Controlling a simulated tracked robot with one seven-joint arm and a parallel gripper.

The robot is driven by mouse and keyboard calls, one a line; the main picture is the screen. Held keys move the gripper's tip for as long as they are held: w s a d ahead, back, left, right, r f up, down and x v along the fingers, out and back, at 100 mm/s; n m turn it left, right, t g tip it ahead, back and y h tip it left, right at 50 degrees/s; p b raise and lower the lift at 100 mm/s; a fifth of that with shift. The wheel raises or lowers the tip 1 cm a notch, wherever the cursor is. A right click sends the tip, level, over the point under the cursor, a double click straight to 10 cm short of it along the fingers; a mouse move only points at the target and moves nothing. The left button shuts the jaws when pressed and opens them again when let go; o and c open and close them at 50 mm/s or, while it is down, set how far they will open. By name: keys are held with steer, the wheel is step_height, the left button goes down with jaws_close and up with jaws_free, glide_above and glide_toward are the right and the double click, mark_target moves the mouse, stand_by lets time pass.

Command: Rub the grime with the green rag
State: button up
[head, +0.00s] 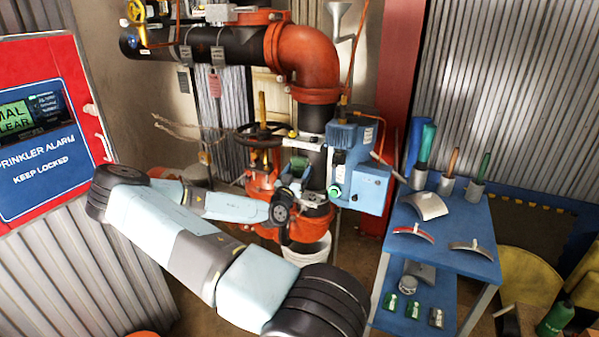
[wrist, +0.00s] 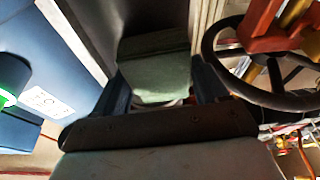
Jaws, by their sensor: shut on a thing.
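The green rag (wrist: 160,78) is a pale green block-like pad in the wrist view, held between the dark jaws of my gripper (wrist: 158,104). My gripper (head: 294,178) is shut on it and stands in front of the black vertical pipe (head: 313,122), between the handwheel and the blue box. In the wrist view the black pipe (wrist: 105,25) lies just behind the rag. I cannot tell whether the rag touches it. I can make out no grime; my arm, gripper and the rag cover part of the pipe.
The handwheel (head: 262,133) is close on the left, and the blue actuator box (head: 362,188) is close on the right. A white bucket (head: 309,250) sits below. A blue trolley (head: 465,225) with cups and curved plates stands right. A red alarm cabinet (head: 40,75) is left.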

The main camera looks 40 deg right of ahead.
steer(key=shift+s, duration=0.1)
steer(key=shift+s+d, duration=0.25)
steer(key=shift+s, duration=0.35)
steer(key=shift+s+d, duration=0.25)
steer(key=shift+s, duration=0.35)
steer(key=shift+s+d, duration=0.25)
steer(key=shift+s, duration=0.35)
steer(key=shift+w+a+r, duration=0.1)
steer(key=shift+w+a, duration=0.2)
steer(key=shift+w, duration=0.7)
steer(key=shift+w+a, duration=0.25)
steer(key=shift+w, duration=0.75)
steer(key=shift+c, duration=0.3)
steer(key=shift+a, duration=0.1)
steer(key=shift+s+d, duration=0.25)
steer(key=shift+s, duration=0.4)
steer(key=shift+s+d, duration=0.3)
steer(key=shift+s, duration=0.3)
steer(key=shift+s+d, duration=0.25)
steer(key=shift+s, duration=0.4)
